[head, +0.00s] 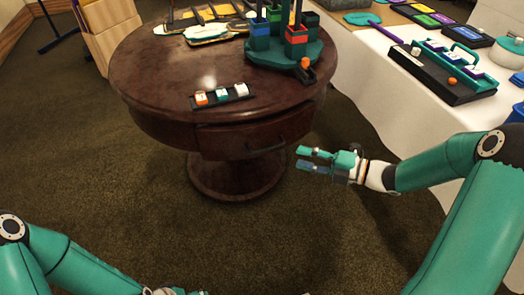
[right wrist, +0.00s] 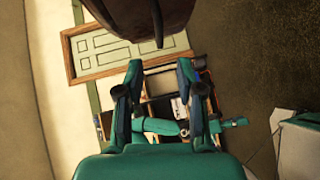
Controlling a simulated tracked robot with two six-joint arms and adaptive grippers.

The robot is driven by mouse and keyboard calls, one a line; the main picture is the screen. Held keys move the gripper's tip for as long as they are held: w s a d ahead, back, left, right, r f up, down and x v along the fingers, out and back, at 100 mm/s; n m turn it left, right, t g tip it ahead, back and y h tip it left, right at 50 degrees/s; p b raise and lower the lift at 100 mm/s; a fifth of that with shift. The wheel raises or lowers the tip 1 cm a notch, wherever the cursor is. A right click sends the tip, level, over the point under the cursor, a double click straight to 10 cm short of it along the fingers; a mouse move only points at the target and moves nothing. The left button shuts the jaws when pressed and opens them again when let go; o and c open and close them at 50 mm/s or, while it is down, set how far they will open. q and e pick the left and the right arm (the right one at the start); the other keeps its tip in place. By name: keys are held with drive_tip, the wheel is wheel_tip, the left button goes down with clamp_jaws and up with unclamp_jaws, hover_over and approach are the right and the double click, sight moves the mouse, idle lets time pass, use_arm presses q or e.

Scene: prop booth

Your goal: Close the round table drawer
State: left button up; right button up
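The round table (head: 145,75) is dark, glossy wood on a thick round pedestal. Its drawer (head: 222,138) is in the near side of the rim, with a dark curved handle (head: 266,151). From this angle I cannot tell exactly how far the drawer stands out. My right gripper (head: 302,158) is just right of the handle, apart from it, fingers spread and empty. The right wrist view shows the open fingers (right wrist: 162,85) below a dark brown wooden part at the top. My left gripper (head: 175,292) barely shows at the bottom edge; its fingers are cut off.
On the table are a small tray (head: 222,97) with three coloured pieces, a teal organizer (head: 262,50) with cups, and several flat tools. A white-covered table (head: 375,75) with a black case (head: 445,75) stands at the right. Carpet in front is clear.

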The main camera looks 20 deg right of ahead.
sight(268, 148)
drive_tip(key=b+x, duration=0.1)
drive_tip(key=x, duration=1)
drive_tip(key=shift+w, duration=0.1)
drive_tip(key=shift+c, duration=0.3)
clamp_jaws()
